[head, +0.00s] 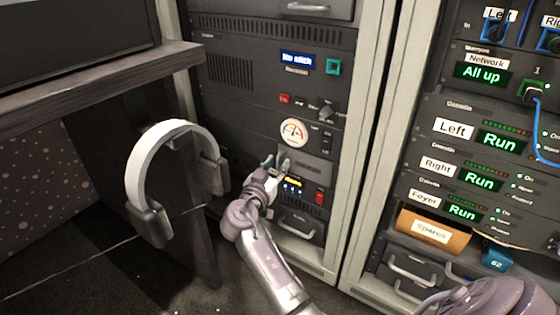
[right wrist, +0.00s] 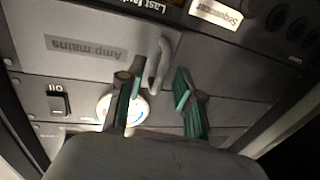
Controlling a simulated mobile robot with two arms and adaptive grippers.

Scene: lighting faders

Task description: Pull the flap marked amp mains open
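The flap marked amp mains is a grey panel in the rack. In the right wrist view the flap (right wrist: 85,65) appears upside down, with its label (right wrist: 85,47) and a grey bar handle (right wrist: 160,62). In the head view the flap (head: 314,168) lies below the round dial and looks closed. My right gripper (head: 273,163) is in front of its left part. In the right wrist view my right gripper (right wrist: 155,85) is open, its green-padded fingertips on either side of the handle's lower end. I cannot tell whether they touch it. My left gripper is not in view.
A round meter (head: 293,132) sits above the flap, and a red switch (head: 320,198) below it. White headphones (head: 170,135) hang at the left by the desk (head: 100,77). A second rack with an orange spares box (head: 432,230) stands at the right.

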